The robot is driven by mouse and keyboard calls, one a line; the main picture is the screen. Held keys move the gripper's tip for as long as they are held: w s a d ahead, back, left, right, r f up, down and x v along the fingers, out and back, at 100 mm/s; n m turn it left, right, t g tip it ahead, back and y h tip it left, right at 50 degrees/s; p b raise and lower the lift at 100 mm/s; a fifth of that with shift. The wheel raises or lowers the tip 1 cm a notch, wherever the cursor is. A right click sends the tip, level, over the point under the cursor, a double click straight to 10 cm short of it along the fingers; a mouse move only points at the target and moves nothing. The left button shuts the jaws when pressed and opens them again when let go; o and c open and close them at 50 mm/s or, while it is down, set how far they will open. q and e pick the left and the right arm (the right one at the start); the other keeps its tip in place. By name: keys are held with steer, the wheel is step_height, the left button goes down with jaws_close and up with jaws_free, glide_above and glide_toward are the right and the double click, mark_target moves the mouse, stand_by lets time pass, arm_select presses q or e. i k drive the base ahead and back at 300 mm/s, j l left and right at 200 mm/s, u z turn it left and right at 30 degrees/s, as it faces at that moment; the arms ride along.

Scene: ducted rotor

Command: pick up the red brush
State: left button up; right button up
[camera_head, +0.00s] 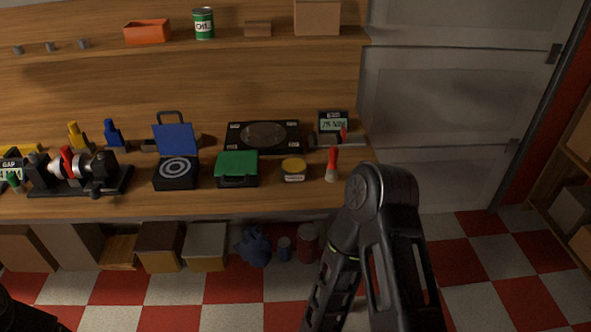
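The red brush (332,165) stands on the wooden workbench (230,205) near its right end. Its red handle points up and its pale lower part meets the bench top. My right arm rises in the foreground just right of and below the brush, bent at a large dark joint. The brush is not covered by it. My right gripper is not visible. A dark part in the lower left corner seems to be my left arm, and its gripper is out of the picture.
A yellow-lidded tin (293,169) and a green case (237,168) stand left of the brush. A digital scale (333,125) is behind it. A shelf (230,43) runs above. Boxes (206,247) sit under the bench. Checkered floor (480,260) is open at right.

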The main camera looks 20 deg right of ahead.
mark_target(331, 172)
steer(key=i+j+z, duration=0.25)
steer(key=i, duration=0.2)
steer(key=i+j+z, duration=0.1)
steer(key=i+z, duration=0.2)
steer(key=i, duration=0.15)
